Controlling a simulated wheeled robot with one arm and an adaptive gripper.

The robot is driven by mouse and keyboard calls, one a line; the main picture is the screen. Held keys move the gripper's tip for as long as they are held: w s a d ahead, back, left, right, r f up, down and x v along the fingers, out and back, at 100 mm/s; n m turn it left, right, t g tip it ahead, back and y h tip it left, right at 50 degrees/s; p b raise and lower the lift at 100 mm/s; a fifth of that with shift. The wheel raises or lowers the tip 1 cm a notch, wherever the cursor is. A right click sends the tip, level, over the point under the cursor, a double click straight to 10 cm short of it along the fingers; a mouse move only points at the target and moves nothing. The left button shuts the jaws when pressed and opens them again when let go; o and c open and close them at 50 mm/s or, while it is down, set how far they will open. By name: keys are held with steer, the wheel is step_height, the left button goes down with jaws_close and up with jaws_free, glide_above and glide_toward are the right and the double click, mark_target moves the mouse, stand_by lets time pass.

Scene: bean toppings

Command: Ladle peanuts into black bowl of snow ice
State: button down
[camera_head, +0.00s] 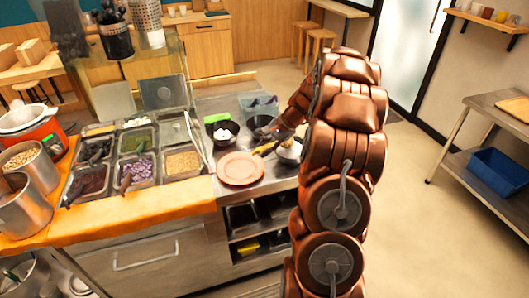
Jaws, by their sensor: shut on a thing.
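My gripper (281,136) is over the right part of the counter, small and partly hidden by my arm. It is shut on a thin yellow-brown thing (264,149), perhaps a ladle handle; its far end is unclear. A bowl with a white mound (290,152) is just below and right of the gripper, partly covered by my arm; it may be the snow ice. A black bowl with white pieces (222,132) stands further left. Another dark bowl (261,122) is behind the gripper. A tray of tan bits (183,162), possibly peanuts, sits in the topping station.
An orange-pink plate (240,168) lies in front of the black bowl. Several topping trays with handles sticking out, such as a purple one (138,171), fill the left counter. Metal pots (28,205) stand at far left. A clear container (258,104) stands behind the bowls.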

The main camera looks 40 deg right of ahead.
steer(key=shift+f+m+t+b, duration=0.25)
steer(key=shift+t+b, duration=0.85)
steer(key=shift+b, duration=0.85)
steer(key=shift+r+t+b, duration=0.1)
steer(key=shift+t+b, duration=0.3)
steer(key=shift+b, duration=0.4)
steer(key=t+b, duration=0.1)
steer(key=b, duration=0.2)
steer(key=t+b, duration=0.1)
steer(key=b, duration=0.2)
steer(key=m+t+b, duration=0.1)
steer(key=b, duration=0.2)
steer(key=shift+s+f+t+b, duration=0.1)
steer(key=shift+f+t+b, duration=0.2)
steer(key=shift+t, duration=0.1)
steer(key=t+b, duration=0.1)
steer(key=b, duration=0.3)
steer(key=t+b, duration=0.1)
steer(key=b, duration=0.3)
steer(key=shift+a+f+m+t+h, duration=0.2)
steer(key=shift+m+t+h, duration=0.1)
steer(key=shift+t, duration=0.1)
steer(key=t+b, duration=0.2)
steer(key=b, duration=0.4)
steer(key=m+t+b, duration=0.1)
steer(key=b, duration=0.5)
steer(key=shift+s+d+f+t+h, duration=0.1)
steer(key=shift+s+d+t+h, duration=0.1)
steer(key=shift+t+h, duration=0.15)
